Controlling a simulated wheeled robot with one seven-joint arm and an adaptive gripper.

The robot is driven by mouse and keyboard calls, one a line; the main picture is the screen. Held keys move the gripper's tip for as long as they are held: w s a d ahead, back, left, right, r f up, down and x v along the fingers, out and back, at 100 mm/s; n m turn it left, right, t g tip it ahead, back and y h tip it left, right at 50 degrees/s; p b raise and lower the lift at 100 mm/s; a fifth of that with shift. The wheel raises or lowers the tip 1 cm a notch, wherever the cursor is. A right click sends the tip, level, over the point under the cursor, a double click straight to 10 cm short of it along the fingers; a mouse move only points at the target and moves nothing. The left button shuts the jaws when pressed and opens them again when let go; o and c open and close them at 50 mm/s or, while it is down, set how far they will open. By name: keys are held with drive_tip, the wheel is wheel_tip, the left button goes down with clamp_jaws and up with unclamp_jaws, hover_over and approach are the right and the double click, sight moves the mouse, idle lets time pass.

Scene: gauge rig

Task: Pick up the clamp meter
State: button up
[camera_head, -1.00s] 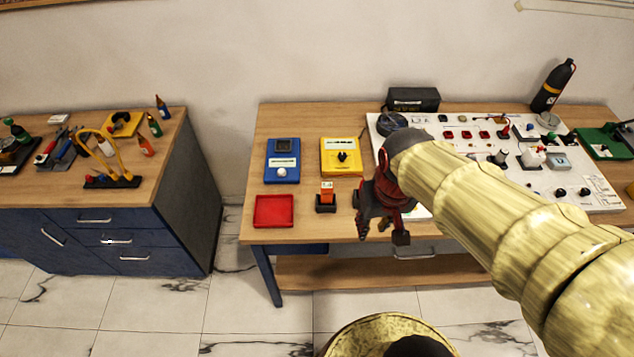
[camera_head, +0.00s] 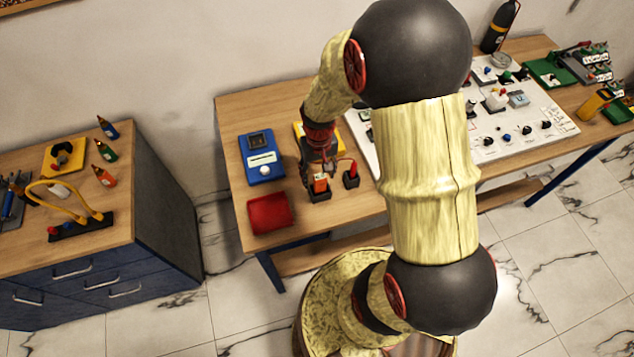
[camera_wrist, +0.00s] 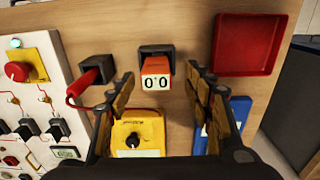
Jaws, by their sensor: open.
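The clamp meter (camera_head: 320,183), a small orange block, stands upright in a black holder (camera_head: 319,196) near the table's front edge. In the wrist view the clamp meter (camera_wrist: 156,72) shows a white face reading 0.0. My gripper (camera_head: 319,168) is open above it, pointing down. In the wrist view the fingers of my gripper (camera_wrist: 160,84) lie to the left and right of the clamp meter, with a gap on both sides. I cannot tell whether the fingertips are down level with it.
A red-handled probe (camera_wrist: 88,80) in a black holder stands close beside the clamp meter. A red tray (camera_head: 268,213), a blue meter (camera_head: 261,157) and a yellow meter (camera_wrist: 137,133) are nearby. A white panel (camera_head: 530,125) with several parts lies to the right.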

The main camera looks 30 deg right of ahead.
sight(320, 183)
drive_tip(key=f, duration=0.6)
drive_tip(key=shift+d+b, duration=0.25)
drive_tip(key=shift+b, duration=0.1)
drive_tip(key=shift+c, duration=1.4)
drive_tip(key=shift+r, duration=0.1)
clamp_jaws()
